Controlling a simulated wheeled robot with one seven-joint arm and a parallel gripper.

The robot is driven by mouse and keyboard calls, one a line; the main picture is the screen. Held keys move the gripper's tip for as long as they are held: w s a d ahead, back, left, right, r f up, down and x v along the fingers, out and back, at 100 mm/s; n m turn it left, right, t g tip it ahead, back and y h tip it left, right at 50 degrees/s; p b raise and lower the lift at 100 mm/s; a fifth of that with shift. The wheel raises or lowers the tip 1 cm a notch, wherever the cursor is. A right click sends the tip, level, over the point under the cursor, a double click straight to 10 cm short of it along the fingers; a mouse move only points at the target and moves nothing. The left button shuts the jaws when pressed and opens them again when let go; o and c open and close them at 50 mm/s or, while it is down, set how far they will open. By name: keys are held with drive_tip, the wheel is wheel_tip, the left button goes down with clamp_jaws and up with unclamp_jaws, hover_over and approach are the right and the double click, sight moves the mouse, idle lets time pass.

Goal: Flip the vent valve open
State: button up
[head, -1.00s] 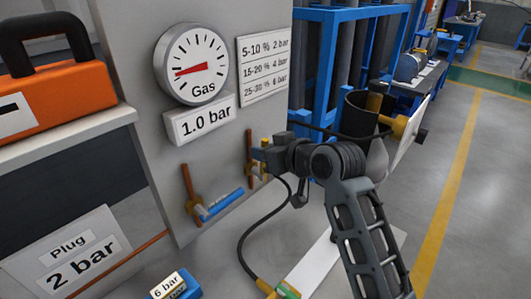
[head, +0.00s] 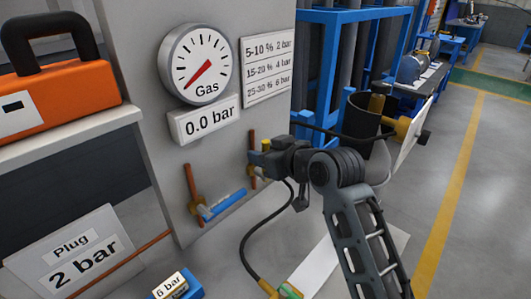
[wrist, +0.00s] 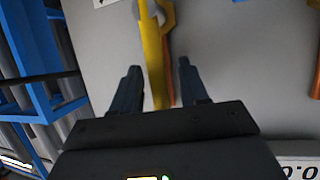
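A valve with a yellow lever (wrist: 152,60) is on the grey panel. In the wrist view the lever stands lengthwise between the two fingers of my gripper (wrist: 157,66), with gaps on both sides. The fingers are open. In the head view my gripper (head: 266,160) is at this right-hand valve, largely covering it; a bit of yellow (head: 266,145) shows above. A second valve with a blue lever (head: 224,205) is to the left, its lever slanting up to the right. I cannot read a label naming either valve.
The round gas gauge (head: 195,64) has its needle at lower left, above a 0.0 bar display (head: 206,119). A black hose (head: 250,237) hangs below my gripper. A blue frame (head: 310,60) and a dark cylinder (head: 361,116) stand to the right.

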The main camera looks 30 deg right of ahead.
drive_tip(key=shift+s+r, duration=0.1)
drive_tip(key=v, duration=0.7)
drive_tip(key=shift+s+b, duration=0.25)
drive_tip(key=shift+b, duration=0.15)
drive_tip(key=shift+d+r, duration=0.1)
